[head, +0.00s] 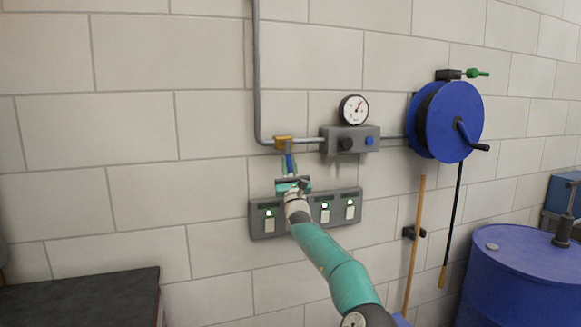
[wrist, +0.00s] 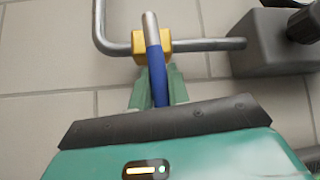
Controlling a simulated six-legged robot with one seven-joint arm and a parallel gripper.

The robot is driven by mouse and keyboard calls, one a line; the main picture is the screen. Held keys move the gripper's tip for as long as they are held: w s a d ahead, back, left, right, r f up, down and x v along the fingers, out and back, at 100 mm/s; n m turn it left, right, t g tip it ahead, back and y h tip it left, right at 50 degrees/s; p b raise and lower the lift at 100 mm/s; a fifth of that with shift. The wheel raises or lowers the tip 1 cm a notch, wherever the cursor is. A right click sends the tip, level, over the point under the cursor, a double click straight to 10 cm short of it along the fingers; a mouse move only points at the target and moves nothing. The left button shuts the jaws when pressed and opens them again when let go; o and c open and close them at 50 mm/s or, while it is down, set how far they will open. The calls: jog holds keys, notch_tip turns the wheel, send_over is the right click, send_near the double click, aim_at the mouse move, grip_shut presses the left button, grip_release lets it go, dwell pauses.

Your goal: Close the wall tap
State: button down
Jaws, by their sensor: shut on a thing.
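The wall tap has a brass-yellow body (head: 283,142) on the grey pipe, just right of the pipe's bend. The tap body also shows in the wrist view (wrist: 167,42). Its blue lever (wrist: 155,62) crosses in front of the body, its bare metal end above and its blue part running down between my fingers. The lever lies across the horizontal pipe. My gripper (head: 289,168) is just below the tap, its green fingers shut on the blue lever. The lever's lower end is hidden by my gripper.
A grey regulator block (head: 350,139) with a gauge (head: 353,110) sits right of the tap. A grey switch panel (head: 263,226) is behind and below my gripper. A blue hose reel (head: 432,120), a wooden pole (head: 415,240) and a blue drum (head: 520,275) stand right. The wall left is clear.

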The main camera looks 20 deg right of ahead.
jog(key=shift+a+r+m+g+h, duration=0.1)
jog(key=shift+a+m+g+h, duration=0.1)
jog(key=shift+m+h, duration=0.4)
jog(key=shift+a+m+g+h, duration=0.1)
jog(key=shift+a+m+h, duration=0.05)
jog(key=shift+m+h, duration=0.4)
jog(key=c, duration=1.3)
grip_release()
jog(key=shift+w, duration=0.1)
jog(key=shift+c, duration=0.2)
jog(key=shift+s+f, duration=0.35)
jog(key=v, duration=1.3)
